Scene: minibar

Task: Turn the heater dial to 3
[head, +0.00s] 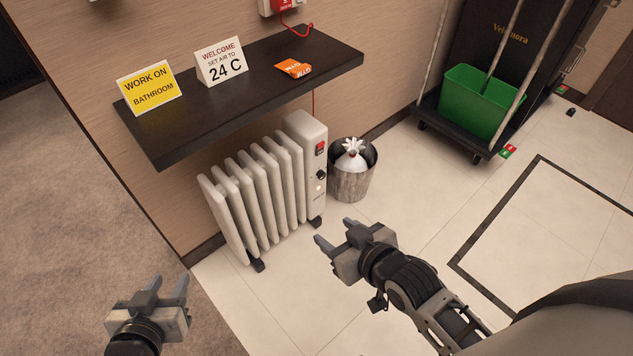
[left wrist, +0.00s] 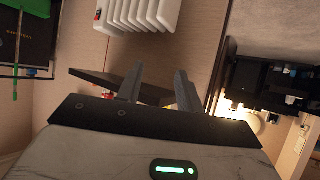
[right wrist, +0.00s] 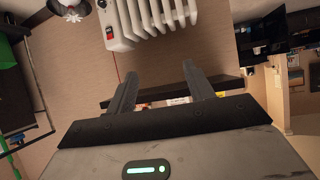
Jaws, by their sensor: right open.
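A white finned heater (head: 258,185) stands on the tiled floor under the dark shelf. Its end panel carries a red switch (head: 320,148), a small black dial (head: 321,174) below it, and a lit spot under the dial. The dial's setting is too small to read. The heater also shows in the left wrist view (left wrist: 140,14) and in the right wrist view (right wrist: 155,18). My right gripper (head: 334,232) is open and empty, in front of the heater and below the dial, apart from it. My left gripper (head: 168,284) is open and empty at the lower left, away from the heater.
A dark wall shelf (head: 240,90) overhangs the heater, with signs and an orange packet (head: 294,68). A metal bin (head: 350,180) with a white bag stands right beside the heater. A cart with a green bucket (head: 475,105) is further right. Tiles in front are clear.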

